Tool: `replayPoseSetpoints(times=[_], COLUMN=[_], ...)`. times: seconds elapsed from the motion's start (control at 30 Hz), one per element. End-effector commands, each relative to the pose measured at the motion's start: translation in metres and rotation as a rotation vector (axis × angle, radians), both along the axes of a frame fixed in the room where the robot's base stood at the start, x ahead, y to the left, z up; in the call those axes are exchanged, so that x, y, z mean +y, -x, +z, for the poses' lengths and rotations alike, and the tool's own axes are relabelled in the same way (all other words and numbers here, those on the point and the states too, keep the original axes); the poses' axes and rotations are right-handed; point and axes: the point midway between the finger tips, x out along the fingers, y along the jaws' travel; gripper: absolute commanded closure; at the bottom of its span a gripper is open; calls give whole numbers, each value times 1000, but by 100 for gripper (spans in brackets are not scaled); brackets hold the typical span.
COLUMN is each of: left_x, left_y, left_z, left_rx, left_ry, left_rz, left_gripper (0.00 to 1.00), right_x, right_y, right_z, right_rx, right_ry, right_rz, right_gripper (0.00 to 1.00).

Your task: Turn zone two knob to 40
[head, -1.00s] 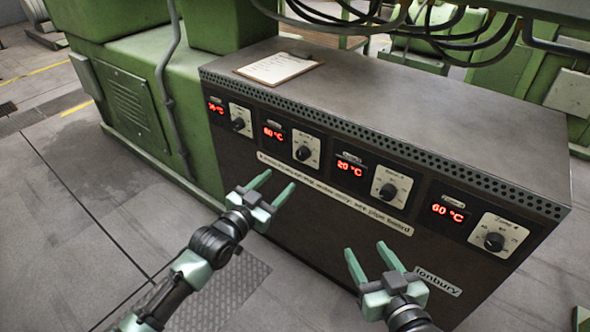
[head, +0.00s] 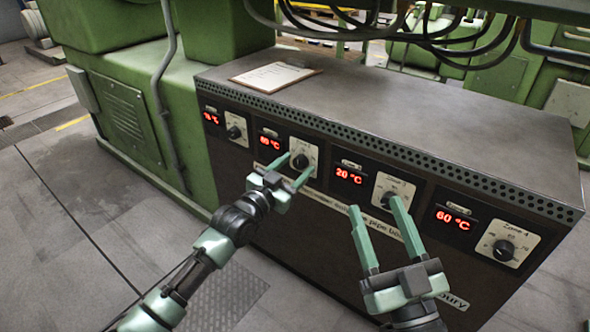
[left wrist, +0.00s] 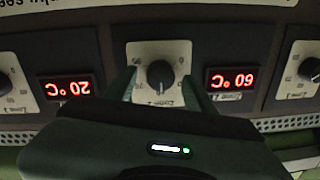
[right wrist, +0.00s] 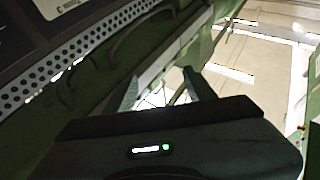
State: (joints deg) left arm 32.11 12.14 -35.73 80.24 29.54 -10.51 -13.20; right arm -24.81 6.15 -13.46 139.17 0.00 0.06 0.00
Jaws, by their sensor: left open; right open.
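The zone two knob (head: 302,161) is a black dial on a white plate in the control panel. It also shows upside down in the left wrist view (left wrist: 160,73). The red display (left wrist: 231,78) beside it reads 60 °C in that view. My left gripper (head: 295,166) is open, with its fingers on either side of the knob; contact cannot be told. My right gripper (head: 376,205) is open and empty in front of the panel, below the zone three knob (head: 393,189), which it partly covers. The right wrist view shows its open fingers (right wrist: 162,88).
The zone three display (head: 350,176) reads 20 °C, and the zone four display (head: 453,219) reads 60 °C beside its knob (head: 503,250). A clipboard (head: 275,75) lies on the cabinet top (head: 430,110). Green machinery (head: 125,110) stands at the left. Floor is free in front.

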Motion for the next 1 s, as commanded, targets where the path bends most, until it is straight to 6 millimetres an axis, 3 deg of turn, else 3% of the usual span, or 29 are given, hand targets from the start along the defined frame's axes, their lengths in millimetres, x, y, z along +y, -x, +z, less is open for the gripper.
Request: replayPoseSetpoints(times=[0.33, 0.5, 0.53, 0.77, 1.0], left_x=[-1, -1, -1, -1, -1], left_y=[-2, -2, -2, -2, -2], left_z=[0, 0, 0, 0, 2], left_rx=[0, 0, 0, 8, 64], left_ry=[0, 0, 0, 10, 86], left_rz=[0, 0, 0, 0, 0], left_gripper=[48, 95, 100, 100, 100], right_x=[0, 0, 0, 0, -2], right_y=[1, 1, 1, 0, -10], right_z=[4, 3, 3, 2, -31], right_rx=[-18, -18, -18, -6, 179], right_ry=[-5, -5, -5, -2, 49], right_rz=[1, 1, 1, 1, -11], right_gripper=[45, 45, 45, 45, 45])
